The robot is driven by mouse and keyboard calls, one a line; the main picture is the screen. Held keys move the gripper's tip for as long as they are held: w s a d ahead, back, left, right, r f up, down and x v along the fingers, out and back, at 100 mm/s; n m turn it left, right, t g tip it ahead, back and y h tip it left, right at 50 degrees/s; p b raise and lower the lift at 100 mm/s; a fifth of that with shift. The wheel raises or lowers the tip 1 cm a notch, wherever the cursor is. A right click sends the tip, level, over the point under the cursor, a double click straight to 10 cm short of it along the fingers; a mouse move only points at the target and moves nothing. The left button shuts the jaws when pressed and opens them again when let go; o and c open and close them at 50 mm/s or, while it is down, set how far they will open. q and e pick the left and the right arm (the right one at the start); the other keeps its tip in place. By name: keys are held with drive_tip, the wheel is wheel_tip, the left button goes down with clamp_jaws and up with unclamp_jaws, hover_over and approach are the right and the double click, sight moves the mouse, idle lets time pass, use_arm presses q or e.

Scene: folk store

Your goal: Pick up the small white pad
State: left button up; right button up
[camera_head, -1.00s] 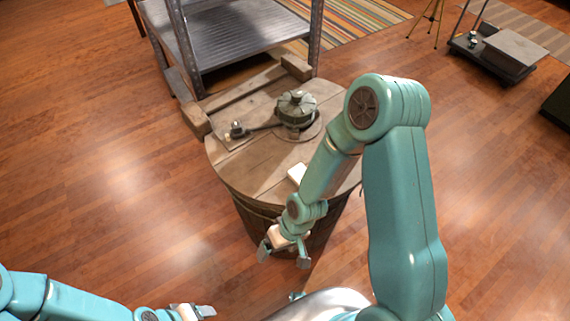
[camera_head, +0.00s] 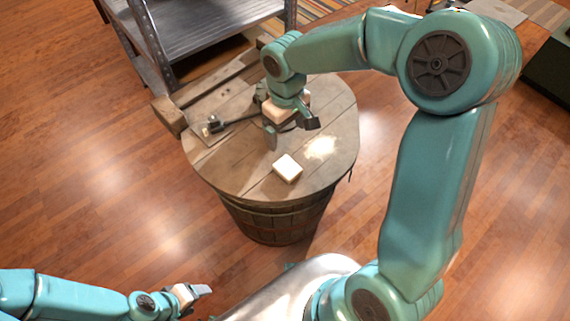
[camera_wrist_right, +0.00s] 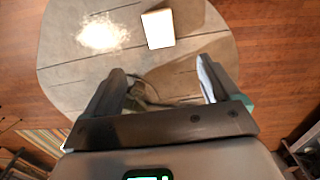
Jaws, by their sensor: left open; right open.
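The small white pad (camera_head: 287,168) lies flat on the round wooden barrel top (camera_head: 235,172), near its front edge. In the right wrist view the pad (camera_wrist_right: 158,28) is at the top, beyond the fingertips and apart from them. My right gripper (camera_head: 292,133) is open above the barrel top, a little behind the pad in the head view. In the right wrist view its two fingers (camera_wrist_right: 160,75) are spread with no pad between them. My left gripper (camera_head: 203,300) is open and empty at the lower left, away from the barrel.
A dark metal device with a handle (camera_head: 215,124) sits on the barrel top, partly hidden behind my right gripper. A pale patch (camera_head: 321,146) lies right of the pad. A metal shelf (camera_head: 205,40) stands behind the barrel. Wooden floor (camera_head: 90,180) is clear on the left.

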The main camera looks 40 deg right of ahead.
sight(288, 167)
drive_tip(key=f, duration=1.5)
drive_tip(key=shift+s+d+b, duration=0.1)
drive_tip(key=shift+s+b, duration=0.25)
drive_tip(key=shift+b, duration=0.05)
drive_tip(key=shift+r, duration=0.1)
drive_tip(key=shift+c, duration=0.3)
drive_tip(key=c, duration=1.1)
